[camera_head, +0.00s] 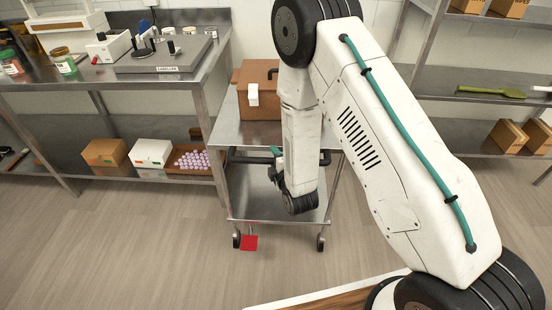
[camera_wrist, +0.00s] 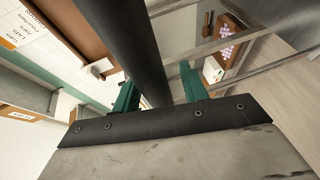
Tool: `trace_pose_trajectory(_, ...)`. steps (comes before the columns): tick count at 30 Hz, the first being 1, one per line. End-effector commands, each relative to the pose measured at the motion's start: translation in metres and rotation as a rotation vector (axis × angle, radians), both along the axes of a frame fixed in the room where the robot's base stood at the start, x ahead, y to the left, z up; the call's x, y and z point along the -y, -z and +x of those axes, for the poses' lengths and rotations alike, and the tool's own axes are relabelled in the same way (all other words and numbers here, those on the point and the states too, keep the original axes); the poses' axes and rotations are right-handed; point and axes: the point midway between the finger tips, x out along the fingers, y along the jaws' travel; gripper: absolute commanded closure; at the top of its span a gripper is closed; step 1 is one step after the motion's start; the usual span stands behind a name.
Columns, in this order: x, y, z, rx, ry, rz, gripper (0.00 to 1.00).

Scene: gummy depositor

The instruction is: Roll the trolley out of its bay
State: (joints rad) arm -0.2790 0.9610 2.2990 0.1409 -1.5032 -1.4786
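The steel trolley (camera_head: 235,216) stands on the floor at the right end of the workbench, with a brown box (camera_head: 258,100) on its top shelf. Its dark push handle (camera_head: 250,159) runs across the near side; my arm hides part of it. My gripper (camera_head: 275,168) is at the handle. In the wrist view the dark handle bar (camera_wrist: 128,45) passes between the green fingers of my gripper (camera_wrist: 160,82). A gap shows between the bar and the right finger, so my gripper looks open around it.
The workbench (camera_head: 195,80) with a labeller plate stands close on the left; boxes and a tray of pink pieces (camera_head: 195,163) lie on its lower shelf. A shelf rack (camera_head: 475,130) stands on the right. The floor (camera_head: 150,240) in front of the trolley's left side is clear.

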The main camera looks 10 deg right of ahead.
Motion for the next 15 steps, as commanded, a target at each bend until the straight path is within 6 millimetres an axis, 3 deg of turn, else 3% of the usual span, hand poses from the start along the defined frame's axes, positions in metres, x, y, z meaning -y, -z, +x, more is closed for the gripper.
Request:
trace_pose_trajectory(5,0.000,-0.001,-0.005,0.001,-0.002,0.001,0.57)
trace_pose_trajectory(15,0.009,-0.010,-0.057,-0.003,0.000,-0.001,0.57)
